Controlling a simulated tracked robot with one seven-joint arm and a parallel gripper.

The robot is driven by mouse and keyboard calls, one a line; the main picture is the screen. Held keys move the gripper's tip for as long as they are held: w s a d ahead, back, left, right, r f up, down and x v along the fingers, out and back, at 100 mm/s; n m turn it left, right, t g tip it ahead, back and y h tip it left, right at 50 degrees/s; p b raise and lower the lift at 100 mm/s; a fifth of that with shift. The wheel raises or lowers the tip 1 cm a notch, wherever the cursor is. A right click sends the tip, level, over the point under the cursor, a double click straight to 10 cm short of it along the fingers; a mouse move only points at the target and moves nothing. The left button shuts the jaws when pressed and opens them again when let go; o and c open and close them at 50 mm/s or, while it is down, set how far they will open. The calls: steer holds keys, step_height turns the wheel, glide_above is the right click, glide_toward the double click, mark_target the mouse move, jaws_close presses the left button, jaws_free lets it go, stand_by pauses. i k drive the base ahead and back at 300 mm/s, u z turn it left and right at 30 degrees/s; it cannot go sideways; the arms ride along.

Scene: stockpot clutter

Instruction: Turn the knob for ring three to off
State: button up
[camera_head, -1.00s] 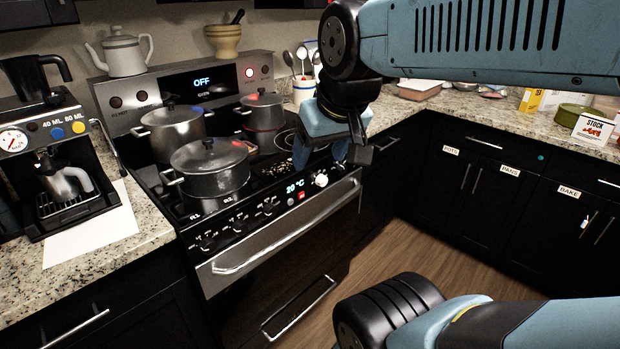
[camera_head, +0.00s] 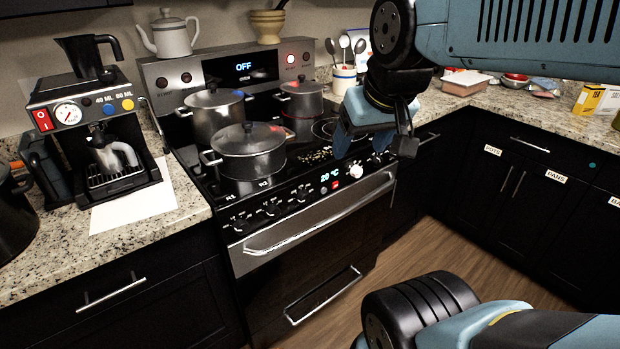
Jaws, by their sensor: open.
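The stove's front panel (camera_head: 315,196) carries a row of small black knobs (camera_head: 270,209) at its left and a larger white knob (camera_head: 356,171) near its right end. The knob labels are too small to read surely, so I cannot tell which knob is ring three's or how it is set. The panel display (camera_head: 331,176) reads 20 °C, and the rear display (camera_head: 243,66) reads OFF. My gripper (camera_head: 363,146) is open and points down over the stove's right side, with the white knob just below it in the picture. No contact shows.
A large lidded pot (camera_head: 248,158) stands at the front left of the cooktop, with two more lidded pots (camera_head: 213,117) (camera_head: 302,105) behind. An oven handle (camera_head: 325,218) juts out below the panel. A coffee machine (camera_head: 103,140) stands left. The floor (camera_head: 425,235) at right is clear.

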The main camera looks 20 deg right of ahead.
mark_target(377, 161)
steer(key=z, duration=0.1)
steer(key=k, duration=0.5)
steer(key=z, duration=0.95)
steer(key=i, duration=0.75)
steer(key=u, duration=1.05)
